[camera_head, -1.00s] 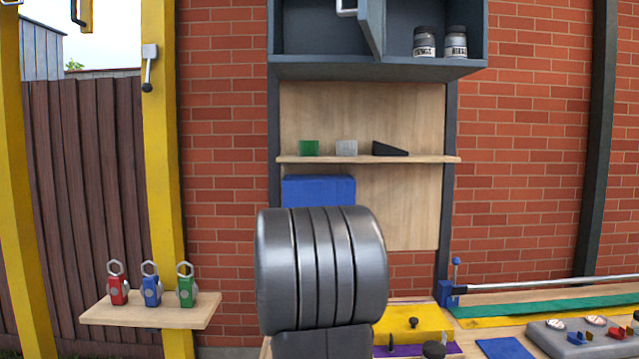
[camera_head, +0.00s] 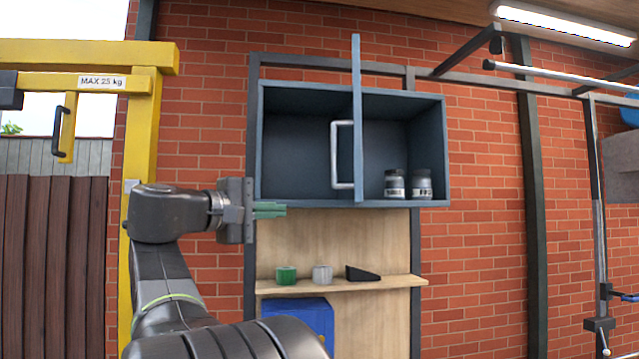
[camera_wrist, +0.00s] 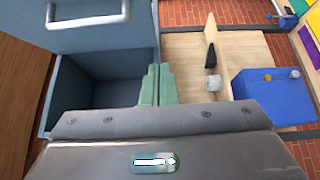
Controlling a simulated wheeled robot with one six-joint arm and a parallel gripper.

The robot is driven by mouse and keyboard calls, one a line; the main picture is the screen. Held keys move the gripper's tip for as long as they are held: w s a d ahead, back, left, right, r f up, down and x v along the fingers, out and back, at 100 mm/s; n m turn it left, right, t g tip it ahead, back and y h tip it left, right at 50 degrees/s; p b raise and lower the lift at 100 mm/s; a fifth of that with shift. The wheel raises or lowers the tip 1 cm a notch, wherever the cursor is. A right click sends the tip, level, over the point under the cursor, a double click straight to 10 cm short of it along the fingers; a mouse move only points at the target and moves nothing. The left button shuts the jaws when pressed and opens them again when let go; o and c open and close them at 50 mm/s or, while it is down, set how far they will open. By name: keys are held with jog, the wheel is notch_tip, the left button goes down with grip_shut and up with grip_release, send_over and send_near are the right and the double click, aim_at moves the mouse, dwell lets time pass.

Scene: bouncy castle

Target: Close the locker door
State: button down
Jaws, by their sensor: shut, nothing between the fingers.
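The blue-grey locker (camera_head: 443,140) hangs on the brick wall in the head view. Its door (camera_head: 357,90) stands open, seen nearly edge-on across the middle of the opening. A pale bar handle (camera_head: 336,155) is on the door's left-facing side. My gripper (camera_head: 284,209) is at the locker's lower left, left of the door and apart from the handle. Its green fingers are together and empty. In the wrist view the fingers (camera_wrist: 157,84) overlap the locker's edge, and the door (camera_wrist: 100,36) with its handle (camera_wrist: 88,22) is at upper left.
Two dark jars (camera_head: 394,184) (camera_head: 421,185) stand inside the locker at right. Below is a wooden shelf (camera_head: 390,284) with a green block, a grey piece and a black wedge. A blue box (camera_head: 312,318) sits lower. A yellow post (camera_head: 140,110) stands left.

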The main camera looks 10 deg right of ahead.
jog(key=w+d+r+m+g+p, duration=0.1)
jog(key=d+r+p, duration=0.1)
jog(key=d, duration=1.1)
jog(key=shift+w+h+p, duration=0.2)
jog(key=shift+h+p, duration=0.2)
jog(key=shift+p, duration=0.4)
jog(key=shift+r, duration=0.1)
